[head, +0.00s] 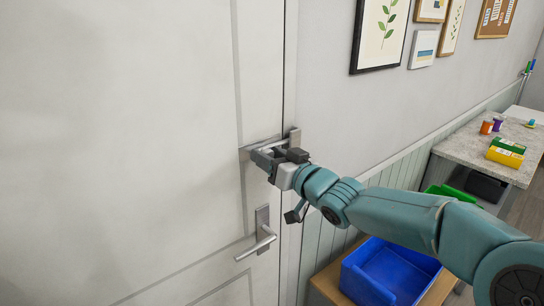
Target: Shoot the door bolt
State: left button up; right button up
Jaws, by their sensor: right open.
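A white panelled door (130,150) fills the left of the head view. A metal bolt (246,152) sits near the door's right edge, above the handle. A bracket-like keeper (295,137) is on the frame to its right. My right gripper (263,157) is open at the bolt and hides part of it. I cannot tell whether the fingers touch the bolt or how far the bar reaches into the keeper. My left gripper is not in view.
A lever handle (258,245) sticks out below the bolt. A blue bin (385,272) stands on a low wooden surface at lower right. Framed pictures hang on the wall.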

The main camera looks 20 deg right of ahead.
jog(key=b+v, duration=0.2)
jog(key=v, duration=1.4)
jog(key=shift+s, duration=0.15)
